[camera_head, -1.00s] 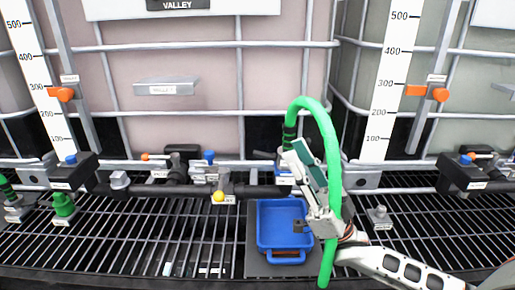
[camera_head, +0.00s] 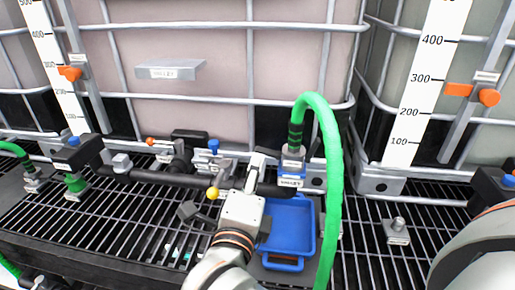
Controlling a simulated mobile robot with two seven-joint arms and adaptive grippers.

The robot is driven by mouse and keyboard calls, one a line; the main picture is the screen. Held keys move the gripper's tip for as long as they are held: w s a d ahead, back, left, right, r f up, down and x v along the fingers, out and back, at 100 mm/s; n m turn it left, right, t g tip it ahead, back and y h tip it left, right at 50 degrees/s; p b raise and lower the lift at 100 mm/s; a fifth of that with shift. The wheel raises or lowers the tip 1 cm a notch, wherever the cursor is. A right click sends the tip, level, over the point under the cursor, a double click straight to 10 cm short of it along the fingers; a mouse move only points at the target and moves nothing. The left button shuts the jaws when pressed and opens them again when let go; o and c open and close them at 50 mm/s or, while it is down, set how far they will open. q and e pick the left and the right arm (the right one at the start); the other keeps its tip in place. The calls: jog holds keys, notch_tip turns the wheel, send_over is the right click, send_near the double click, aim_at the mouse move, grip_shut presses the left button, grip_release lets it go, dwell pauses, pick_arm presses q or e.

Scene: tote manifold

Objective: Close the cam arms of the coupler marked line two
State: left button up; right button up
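The green hose (camera_head: 329,160) arches down into a coupler (camera_head: 293,158) with a grey body on a blue fitting, above the blue tray (camera_head: 302,222). A small label sits below it, too small to read, so I cannot confirm it as line two. The cam arms are too small to tell whether open or shut. My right gripper (camera_head: 222,188) is left of the coupler, in front of the dark pipe. Its fingers are spread, one to the left and one up toward the coupler, with nothing seen between them. Contact with the coupler cannot be told. My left gripper is not in view.
A yellow ball knob (camera_head: 212,193) and a blue-handled valve (camera_head: 213,146) are close to my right gripper. A green fitting (camera_head: 75,183) stands at left. Caged totes stand behind. The grated deck (camera_head: 130,235) is mostly clear at front left.

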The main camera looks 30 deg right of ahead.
aim_at(261, 149)
jog(key=x, duration=0.7)
jog(key=shift+w+d+b, duration=0.25)
jog(key=shift+b, duration=0.05)
jog(key=shift+c, duration=0.3)
grip_shut()
